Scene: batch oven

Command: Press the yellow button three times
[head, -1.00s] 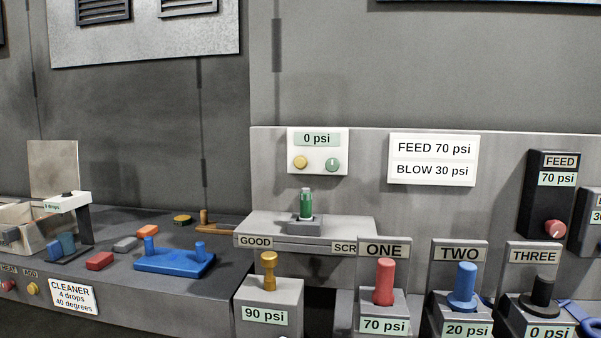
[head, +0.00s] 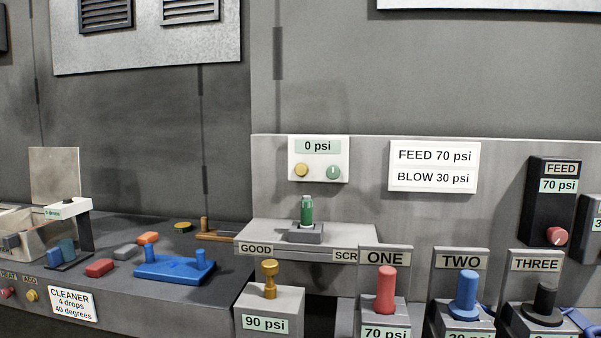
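A round yellow button (head: 31,295) sits on the front of the left bench at the lower left, beside a red button (head: 7,292) and under a small ADD label. Another round yellow piece (head: 301,170) is on the white 0 psi panel (head: 318,146), left of a green dial (head: 333,172); I cannot tell whether it is a button or a knob. Neither of my grippers shows in the head view, and nothing touches either yellow piece.
A CLEANER card (head: 73,304) is right of the lower yellow button. Above it the bench holds a blue two-post fixture (head: 172,268) and small coloured blocks. A green-topped part (head: 307,210) stands on the ledge. Red (head: 386,290) and blue (head: 466,294) handles stand at right.

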